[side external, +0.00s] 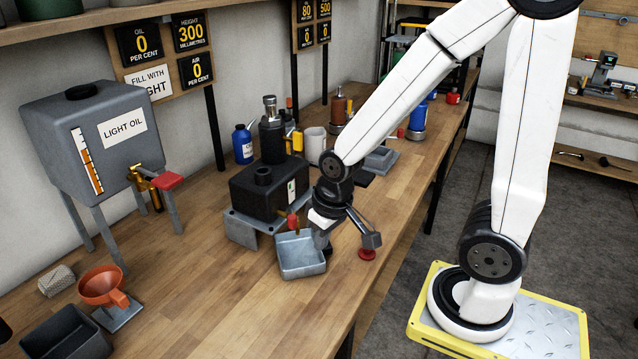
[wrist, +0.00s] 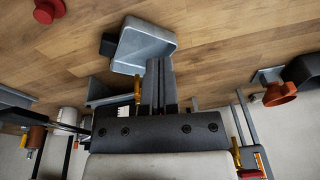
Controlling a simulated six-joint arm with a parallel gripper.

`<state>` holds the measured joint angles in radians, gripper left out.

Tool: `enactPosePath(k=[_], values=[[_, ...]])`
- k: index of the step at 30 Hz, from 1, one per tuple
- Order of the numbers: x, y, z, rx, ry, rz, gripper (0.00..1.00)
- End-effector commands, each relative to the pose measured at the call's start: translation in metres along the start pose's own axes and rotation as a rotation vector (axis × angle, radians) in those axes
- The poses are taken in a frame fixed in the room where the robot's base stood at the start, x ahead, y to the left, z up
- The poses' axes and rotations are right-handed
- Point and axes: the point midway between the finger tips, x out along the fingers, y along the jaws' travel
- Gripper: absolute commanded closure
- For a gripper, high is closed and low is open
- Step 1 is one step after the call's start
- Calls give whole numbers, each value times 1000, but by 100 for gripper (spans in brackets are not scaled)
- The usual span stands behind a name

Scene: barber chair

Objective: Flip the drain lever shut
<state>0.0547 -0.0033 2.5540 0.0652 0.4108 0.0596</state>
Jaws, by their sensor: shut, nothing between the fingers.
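A black box (side external: 268,188) stands on a grey metal stand on the bench. A brass drain valve with a red lever end (side external: 292,220) sticks out of its front, above a shallow grey tray (side external: 302,268). In the wrist view a brass part (wrist: 137,88), apparently this valve, shows just left of my fingers; its lever is mostly hidden. My gripper (side external: 323,240) is shut and empty, pointing down close to the right of the valve, over the tray's edge. In the wrist view my shut fingers (wrist: 158,70) overlap the tray (wrist: 146,45). I cannot tell whether they touch the lever.
A grey light oil tank (side external: 95,130) with a second brass valve and red lever (side external: 168,181) stands at left. An orange funnel (side external: 103,287) is below it. A red round knob (side external: 367,254) is near the bench edge. Bottles and a mug (side external: 315,143) stand behind.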

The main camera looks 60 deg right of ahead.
Motion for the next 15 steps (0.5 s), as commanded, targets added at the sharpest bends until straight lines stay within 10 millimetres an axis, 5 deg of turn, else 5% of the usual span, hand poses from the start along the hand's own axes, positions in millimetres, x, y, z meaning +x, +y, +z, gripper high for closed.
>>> enactPosePath(k=[8,14,15], values=[[2,-12,-5,-182,52,12,100],[0,-11,-10,-192,45,14,36],[-1,-11,-13,-201,40,15,36]])
